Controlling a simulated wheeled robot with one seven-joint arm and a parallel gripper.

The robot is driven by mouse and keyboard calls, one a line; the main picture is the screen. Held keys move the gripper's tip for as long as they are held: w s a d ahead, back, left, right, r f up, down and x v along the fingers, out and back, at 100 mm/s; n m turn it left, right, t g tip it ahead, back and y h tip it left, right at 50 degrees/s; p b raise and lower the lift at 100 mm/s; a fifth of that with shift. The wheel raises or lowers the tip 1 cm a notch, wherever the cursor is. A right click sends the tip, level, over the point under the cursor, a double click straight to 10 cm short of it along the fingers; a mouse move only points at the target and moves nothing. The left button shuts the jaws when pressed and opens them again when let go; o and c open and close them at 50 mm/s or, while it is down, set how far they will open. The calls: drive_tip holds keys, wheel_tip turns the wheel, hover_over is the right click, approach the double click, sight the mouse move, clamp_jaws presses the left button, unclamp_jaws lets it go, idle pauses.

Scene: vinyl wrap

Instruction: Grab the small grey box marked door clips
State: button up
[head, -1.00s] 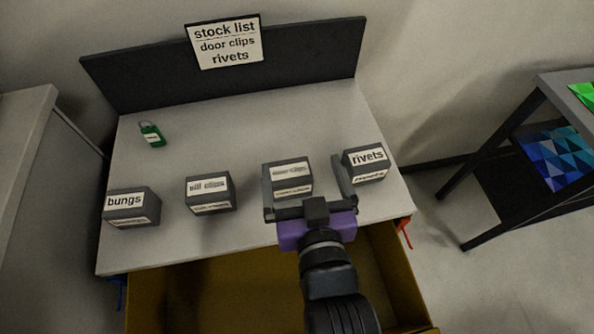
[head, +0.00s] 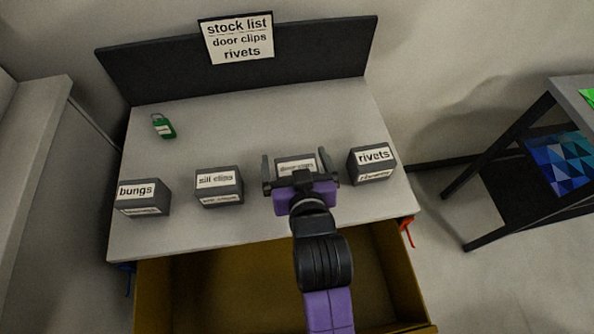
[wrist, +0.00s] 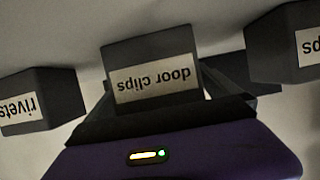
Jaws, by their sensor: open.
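The small grey door clips box (head: 296,163) stands on the grey bench top, third from the left in a row of boxes. My gripper (head: 295,165) is open, with one finger on each side of this box in the head view; I cannot tell whether they touch it. The gripper hides the box's lower front. In the wrist view the door clips box (wrist: 150,68) is upside down and central, its white label readable, just beyond the purple gripper body.
The rivets box (head: 372,164) stands close on the right, the sill clips box (head: 219,186) on the left, and the bungs box (head: 142,198) farther left. A green tag (head: 163,127) lies behind. An open yellow drawer (head: 200,290) is below the bench's front edge.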

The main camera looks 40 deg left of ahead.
drive_tip(key=c, duration=1.4)
drive_tip(key=shift+c, duration=0.8)
drive_tip(key=shift+r, duration=0.1)
